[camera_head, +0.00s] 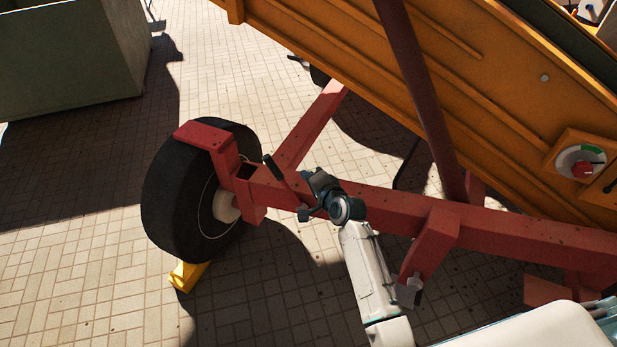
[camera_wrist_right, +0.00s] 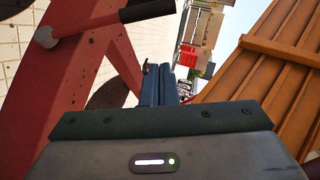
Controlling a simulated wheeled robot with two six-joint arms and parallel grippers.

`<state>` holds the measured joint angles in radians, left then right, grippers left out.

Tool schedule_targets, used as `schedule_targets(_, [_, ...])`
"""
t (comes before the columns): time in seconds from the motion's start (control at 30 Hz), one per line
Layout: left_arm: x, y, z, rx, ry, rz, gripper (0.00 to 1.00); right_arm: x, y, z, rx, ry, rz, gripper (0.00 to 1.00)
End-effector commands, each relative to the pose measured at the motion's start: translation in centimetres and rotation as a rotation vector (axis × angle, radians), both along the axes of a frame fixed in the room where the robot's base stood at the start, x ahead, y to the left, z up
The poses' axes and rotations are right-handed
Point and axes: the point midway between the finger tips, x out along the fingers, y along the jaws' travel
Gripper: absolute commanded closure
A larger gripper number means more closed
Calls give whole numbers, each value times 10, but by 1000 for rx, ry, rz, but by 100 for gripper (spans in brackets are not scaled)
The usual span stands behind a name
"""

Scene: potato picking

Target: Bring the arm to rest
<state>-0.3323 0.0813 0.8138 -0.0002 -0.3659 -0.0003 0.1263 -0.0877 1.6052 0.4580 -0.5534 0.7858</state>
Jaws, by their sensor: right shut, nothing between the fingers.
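My right arm reaches up from the bottom of the head view, white with dark joints. Its dark right gripper (camera_head: 318,183) is beside the red frame of the machine, near the wheel. In the right wrist view the two dark fingers of the right gripper (camera_wrist_right: 159,80) are together, with nothing seen between them. In the head view the gripper is small and partly hidden by its own wrist. My left gripper is not in view.
The red frame (camera_head: 390,207) runs close behind my right arm. A black-gripped lever (camera_wrist_right: 140,12) is near the gripper. A black wheel (camera_head: 170,200) and yellow chock (camera_head: 188,275) are at left. An orange panel (camera_head: 480,90) rises at right. Paving (camera_head: 60,260) is open at left.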

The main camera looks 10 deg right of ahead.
Motion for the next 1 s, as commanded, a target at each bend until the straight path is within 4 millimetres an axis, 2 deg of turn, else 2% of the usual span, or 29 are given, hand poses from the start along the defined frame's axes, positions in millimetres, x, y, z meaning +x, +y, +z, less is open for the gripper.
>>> schedule_targets(0.53, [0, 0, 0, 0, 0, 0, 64, -2, -1, 0, -2, 2, 0, 100])
schedule_targets(0.63, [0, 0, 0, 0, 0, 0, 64, -6, -2, -13, -22, 17, 2, 100])
schedule_targets(0.67, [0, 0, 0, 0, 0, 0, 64, -8, -3, -21, -37, 29, 4, 100])
schedule_targets(0.77, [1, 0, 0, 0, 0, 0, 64, -24, -10, -66, -117, 88, 17, 100])
schedule_targets(0.87, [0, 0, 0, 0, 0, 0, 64, -54, -22, -131, -240, 174, 47, 100])
schedule_targets(0.9, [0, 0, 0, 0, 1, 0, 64, -69, -27, -158, -293, 211, 65, 100])
schedule_targets(1.0, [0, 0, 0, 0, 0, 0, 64, -112, -41, -221, -423, 300, 119, 100])
